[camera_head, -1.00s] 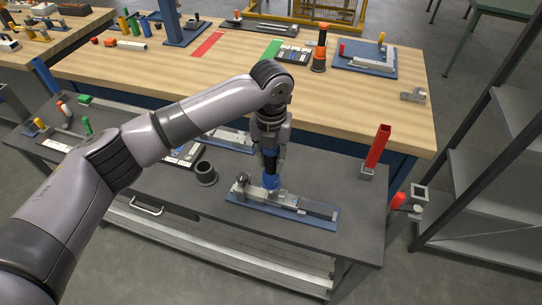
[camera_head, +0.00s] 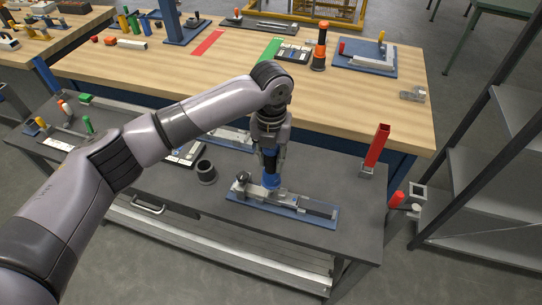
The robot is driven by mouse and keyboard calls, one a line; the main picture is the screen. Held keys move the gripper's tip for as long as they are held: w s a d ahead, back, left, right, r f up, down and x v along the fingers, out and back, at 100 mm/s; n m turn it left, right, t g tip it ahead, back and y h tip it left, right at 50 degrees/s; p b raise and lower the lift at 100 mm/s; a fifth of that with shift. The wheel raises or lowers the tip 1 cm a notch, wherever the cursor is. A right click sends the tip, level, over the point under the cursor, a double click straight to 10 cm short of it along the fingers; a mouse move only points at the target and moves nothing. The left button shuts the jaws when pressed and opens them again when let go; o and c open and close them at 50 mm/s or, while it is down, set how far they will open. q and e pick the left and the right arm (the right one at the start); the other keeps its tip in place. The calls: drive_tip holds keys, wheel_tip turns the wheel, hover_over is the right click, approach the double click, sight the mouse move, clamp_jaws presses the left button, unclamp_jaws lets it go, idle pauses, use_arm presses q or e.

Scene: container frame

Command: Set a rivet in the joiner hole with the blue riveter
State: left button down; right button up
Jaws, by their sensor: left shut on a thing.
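My left gripper (camera_head: 270,145) is shut on the blue riveter (camera_head: 271,182) and holds it upright, nose down. The riveter's blue lower end is at the metal joiner piece (camera_head: 284,196), which lies on a blue base plate (camera_head: 270,214) on the dark grey bench. Whether the nose is in the joiner hole cannot be told, because the riveter covers that spot. No rivet can be made out. My right gripper does not show.
A dark round holder (camera_head: 205,172) stands empty left of the plate. A red upright post (camera_head: 377,147) stands at the right on the grey bench (camera_head: 300,258). The wooden workbench (camera_head: 240,70) behind holds an orange-and-black tool (camera_head: 320,47) and another blue fixture (camera_head: 365,59).

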use_arm(q)
drive_tip(key=shift+r+p, duration=0.1)
drive_tip(key=shift+p, duration=0.25)
idle(0.7)
drive_tip(key=shift+f+b, duration=0.3)
drive_tip(key=shift+f, duration=0.75)
drive_tip(key=shift+r, duration=0.1)
wheel_tip(320, 180, up, 2)
drive_tip(key=shift+r+p, duration=0.15)
drive_tip(key=shift+p, duration=1.05)
wheel_tip(320, 180, up, 5)
drive_tip(key=p, duration=0.4)
drive_tip(key=shift+r+p, duration=0.15)
drive_tip(key=shift+p, duration=0.2)
drive_tip(key=shift+w, duration=0.1)
